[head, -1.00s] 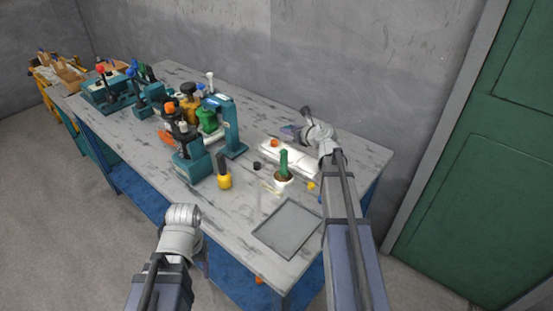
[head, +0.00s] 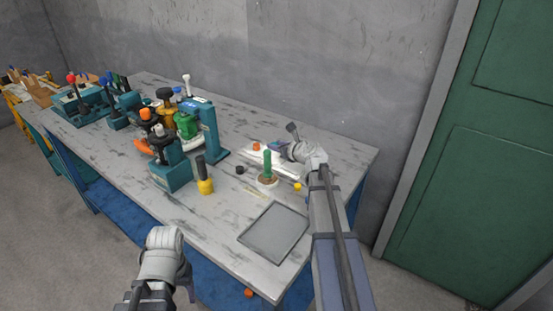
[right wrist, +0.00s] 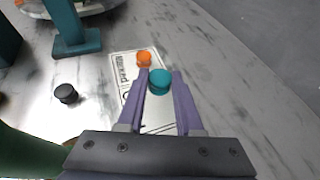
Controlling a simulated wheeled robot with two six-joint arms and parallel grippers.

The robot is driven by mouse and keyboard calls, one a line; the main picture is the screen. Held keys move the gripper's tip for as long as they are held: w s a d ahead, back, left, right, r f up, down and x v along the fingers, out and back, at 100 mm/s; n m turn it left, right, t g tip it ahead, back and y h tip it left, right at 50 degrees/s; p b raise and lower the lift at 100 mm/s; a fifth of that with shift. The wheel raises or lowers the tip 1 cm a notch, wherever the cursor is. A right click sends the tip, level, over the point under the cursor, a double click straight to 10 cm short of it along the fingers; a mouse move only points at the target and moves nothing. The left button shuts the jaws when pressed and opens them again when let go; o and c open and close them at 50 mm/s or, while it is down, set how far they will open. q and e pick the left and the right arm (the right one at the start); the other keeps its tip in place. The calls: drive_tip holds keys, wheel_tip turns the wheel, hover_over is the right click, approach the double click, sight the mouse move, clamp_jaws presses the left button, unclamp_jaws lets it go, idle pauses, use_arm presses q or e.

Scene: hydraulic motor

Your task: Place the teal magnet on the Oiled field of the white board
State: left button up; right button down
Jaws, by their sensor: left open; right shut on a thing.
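The teal magnet (right wrist: 159,82) sits between the purple fingertips of my right gripper (right wrist: 160,88), which is shut on it. In the head view my right gripper (head: 278,147) is over the far part of the white board (head: 285,170), and the teal magnet cannot be made out there. Whether the magnet touches the board is unclear. My left gripper (head: 185,285) hangs low before the table's front edge, open, its fingers barely visible.
An orange magnet (right wrist: 143,57) is on the board, just beyond the teal one. A black magnet (right wrist: 66,93) and a yellow one (head: 297,187) lie off the board. A potted cactus (head: 267,165) stands at its near side. A grey tray (head: 273,232) lies in front.

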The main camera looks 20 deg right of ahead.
sight(277, 159)
drive_tip(key=shift+f+b, duration=1.8)
drive_tip(key=shift+b, duration=0.05)
drive_tip(key=shift+f, duration=0.1)
drive_tip(key=shift+f, duration=0.15)
drive_tip(key=c, duration=0.6)
unclamp_jaws()
drive_tip(key=shift+o, duration=0.2)
drive_tip(key=shift+r, duration=0.3)
drive_tip(key=p+v, duration=0.4)
drive_tip(key=v, duration=0.6)
drive_tip(key=shift+s, duration=0.25)
drive_tip(key=shift+p+v, duration=0.35)
drive_tip(key=shift+v, duration=0.4)
